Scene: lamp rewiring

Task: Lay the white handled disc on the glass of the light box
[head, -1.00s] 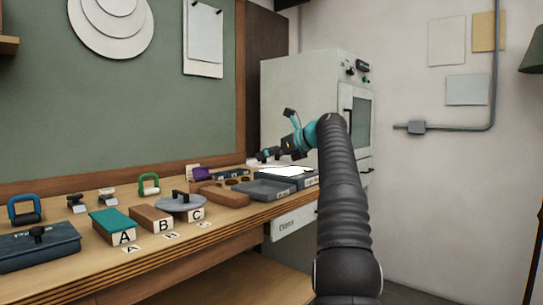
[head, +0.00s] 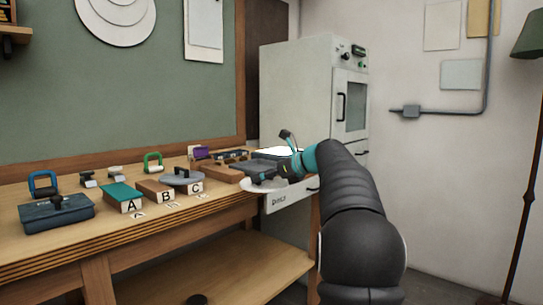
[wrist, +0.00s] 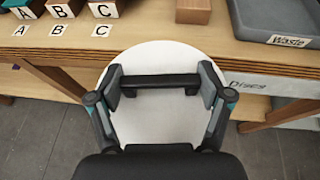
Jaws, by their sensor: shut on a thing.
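The white handled disc (wrist: 160,118) is below my gripper (wrist: 160,88) in the wrist view. My gripper is shut on its dark bar handle (wrist: 160,80), one finger at each end. In the head view the disc (head: 257,186) shows pale and roughly level at the bench's front edge, partly hidden by my gripper (head: 272,177). The light box glass (head: 284,152) glows white farther back on the bench, partly hidden behind my arm. The disc is apart from it, nearer and lower in the picture.
The grey Waste tray (wrist: 280,22) lies between the disc and the light box. A drawer labelled Discs (wrist: 262,88) is at the bench front. Blocks A, B and C (head: 195,187) stand left, a grey handled disc (head: 182,178) at C. A pale cabinet (head: 300,95) stands behind.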

